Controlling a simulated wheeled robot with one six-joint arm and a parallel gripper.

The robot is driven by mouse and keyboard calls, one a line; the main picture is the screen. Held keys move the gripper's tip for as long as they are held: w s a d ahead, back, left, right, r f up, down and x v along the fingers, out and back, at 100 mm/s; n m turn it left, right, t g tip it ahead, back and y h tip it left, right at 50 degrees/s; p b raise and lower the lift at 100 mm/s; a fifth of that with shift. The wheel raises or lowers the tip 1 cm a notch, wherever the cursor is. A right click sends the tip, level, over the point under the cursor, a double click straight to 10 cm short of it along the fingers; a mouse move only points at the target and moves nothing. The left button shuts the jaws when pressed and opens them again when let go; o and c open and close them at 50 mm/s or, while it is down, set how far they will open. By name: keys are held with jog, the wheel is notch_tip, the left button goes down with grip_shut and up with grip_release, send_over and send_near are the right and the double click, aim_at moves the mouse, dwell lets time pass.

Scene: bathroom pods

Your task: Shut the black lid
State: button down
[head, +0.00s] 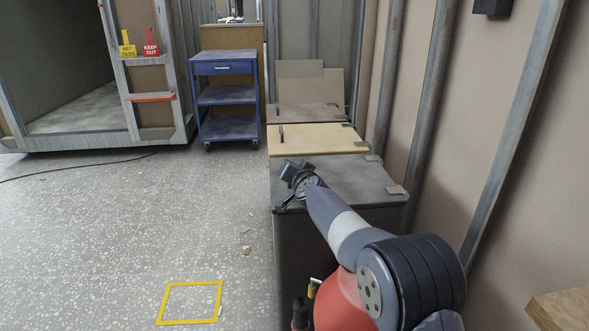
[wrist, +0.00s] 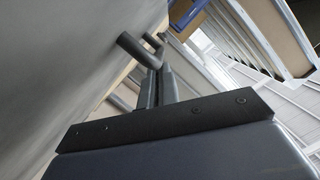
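The black lid (head: 350,176) lies on the nearest bin of a row along the right wall. It looks level, its hinge side towards the wall. I cannot make out any gap under its edge. My gripper (head: 291,170) is at the lid's left edge and hides part of it. In the wrist view my gripper's fingers (wrist: 160,82) lie close together, beside a grey surface. A round grey bar (wrist: 135,48), which looks like part of a handle, reaches to the fingers. I cannot tell whether they hold it.
A tan lid (head: 318,138) and a brown lid (head: 306,115) lie behind the black one. A blue trolley (head: 225,96) stands at the back. The floor left of the bins is open, with a yellow taped square (head: 162,305).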

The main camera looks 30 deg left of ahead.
jog(key=shift+s+f, duration=0.1)
jog(key=shift+f, duration=0.35)
jog(key=r, duration=0.1)
jog(key=w+d+r, duration=0.1)
jog(key=r, duration=0.1)
jog(key=d+r+p, duration=0.1)
jog(key=shift+w+d+r, duration=0.1)
jog(key=shift+w+r, duration=0.1)
jog(key=b+v, duration=0.5)
jog(key=v, duration=0.3)
jog(key=shift+s+d, duration=0.1)
jog(key=shift+s, duration=0.05)
jog(key=shift+s+d+r, duration=0.2)
jog(key=shift+s+d, duration=0.3)
jog(key=shift+a, duration=0.1)
